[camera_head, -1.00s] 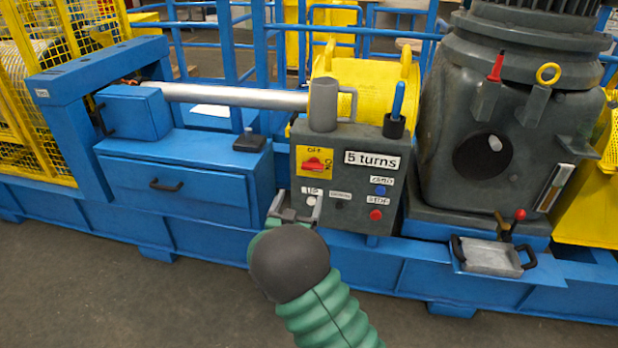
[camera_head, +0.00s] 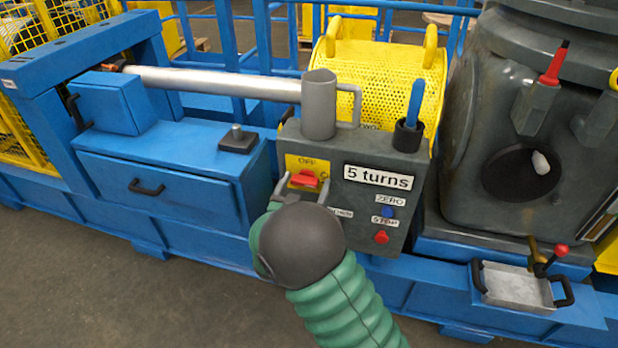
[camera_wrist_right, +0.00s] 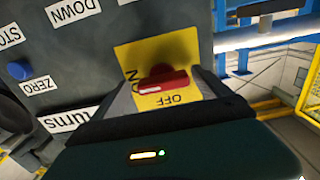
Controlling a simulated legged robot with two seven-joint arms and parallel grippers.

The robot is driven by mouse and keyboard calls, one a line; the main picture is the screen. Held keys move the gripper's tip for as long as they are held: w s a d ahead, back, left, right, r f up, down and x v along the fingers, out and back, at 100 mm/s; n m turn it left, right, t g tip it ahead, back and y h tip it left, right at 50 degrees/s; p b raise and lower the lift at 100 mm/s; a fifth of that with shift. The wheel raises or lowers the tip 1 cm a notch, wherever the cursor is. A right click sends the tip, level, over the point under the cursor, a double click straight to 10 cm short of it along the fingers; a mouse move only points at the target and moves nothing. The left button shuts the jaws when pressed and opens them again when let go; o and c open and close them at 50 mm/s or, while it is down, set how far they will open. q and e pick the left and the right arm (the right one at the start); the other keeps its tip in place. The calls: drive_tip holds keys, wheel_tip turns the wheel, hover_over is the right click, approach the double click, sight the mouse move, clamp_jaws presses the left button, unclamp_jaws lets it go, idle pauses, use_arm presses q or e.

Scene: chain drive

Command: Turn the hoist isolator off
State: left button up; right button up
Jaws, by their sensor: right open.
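The hoist isolator is a red rotary handle on a yellow plate (camera_head: 304,162) on the grey control box, with OFF marked above it. The red handle (camera_head: 304,180) lies roughly level, across the plate. In the right wrist view, which looks upside down, the red handle (camera_wrist_right: 163,83) also lies across, with OFF below it and part of ON at its left. My right gripper (camera_head: 304,188) is open, with its fingers at either side of the handle. I cannot tell whether they touch it. My left gripper is not in view.
The control box (camera_head: 350,215) also carries a "5 turns" label, a blue ZERO button (camera_head: 387,211) and a red STOP button (camera_head: 381,237). A grey mug (camera_head: 319,105) and a cup holding a blue-handled tool (camera_head: 413,110) stand on top. A metal tray (camera_head: 515,287) is at lower right.

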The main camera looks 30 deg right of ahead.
drive_tip(key=shift+a+r, duration=0.3)
drive_tip(key=shift+a, duration=0.55)
drive_tip(key=c, duration=0.3)
drive_tip(key=shift+c, duration=1.1)
drive_tip(key=shift+s+d+f, duration=0.1)
drive_tip(key=shift+d, duration=0.4)
drive_tip(key=c, duration=0.5)
drive_tip(key=shift+c, duration=1.1)
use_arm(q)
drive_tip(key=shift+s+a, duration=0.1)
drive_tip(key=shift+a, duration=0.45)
use_arm(e)
drive_tip(key=shift+a, duration=0.1)
drive_tip(key=shift+c, duration=0.6)
